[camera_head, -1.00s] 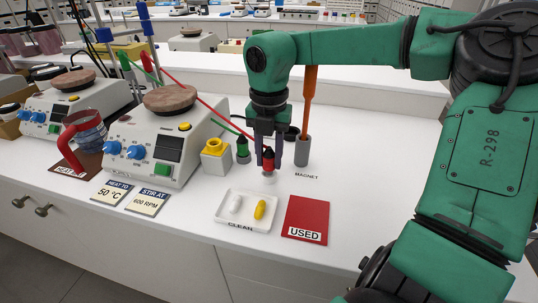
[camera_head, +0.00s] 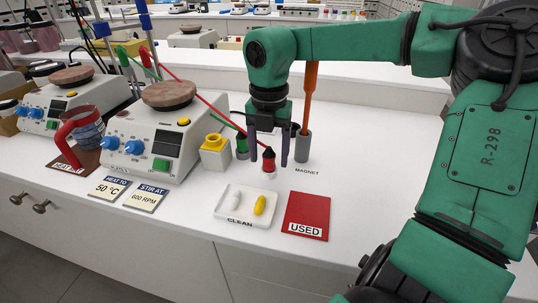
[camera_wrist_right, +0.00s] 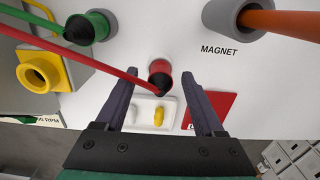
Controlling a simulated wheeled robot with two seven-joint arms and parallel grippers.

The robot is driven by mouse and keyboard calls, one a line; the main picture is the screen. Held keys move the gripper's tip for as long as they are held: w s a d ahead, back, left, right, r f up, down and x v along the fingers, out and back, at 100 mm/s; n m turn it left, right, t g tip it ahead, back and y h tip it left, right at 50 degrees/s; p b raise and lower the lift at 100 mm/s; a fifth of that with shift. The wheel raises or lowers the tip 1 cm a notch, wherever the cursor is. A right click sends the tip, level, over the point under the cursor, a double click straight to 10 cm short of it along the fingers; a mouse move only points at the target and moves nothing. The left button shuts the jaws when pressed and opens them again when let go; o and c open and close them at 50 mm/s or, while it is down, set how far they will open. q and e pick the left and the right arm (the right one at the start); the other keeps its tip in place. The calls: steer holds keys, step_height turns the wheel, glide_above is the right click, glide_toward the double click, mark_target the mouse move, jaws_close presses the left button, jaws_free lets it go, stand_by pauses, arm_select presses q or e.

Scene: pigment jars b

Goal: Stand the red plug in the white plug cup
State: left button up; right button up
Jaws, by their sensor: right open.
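The red plug (camera_head: 269,161) stands upright, with a red cable running from its dark top up to the left. Its lower end is in the small white plug cup (camera_head: 269,175), of which only a little shows. In the right wrist view the red plug (camera_wrist_right: 160,76) sits between the two fingers. My right gripper (camera_head: 269,157) is open, with one finger on either side of the plug and a gap to each side. My left gripper is not in view.
A green plug (camera_head: 242,145) on a green cable stands to the left, near a yellow socket block (camera_head: 215,143). A grey magnet holder (camera_head: 302,146) is on the right. The CLEAN tray (camera_head: 230,220) and red USED mat (camera_head: 307,210) lie in front.

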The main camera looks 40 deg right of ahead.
mark_target(269, 151)
step_height(269, 151, up, 14)
steer(key=p, duration=0.1)
steer(key=shift+f, duration=0.1)
stand_by(0.4)
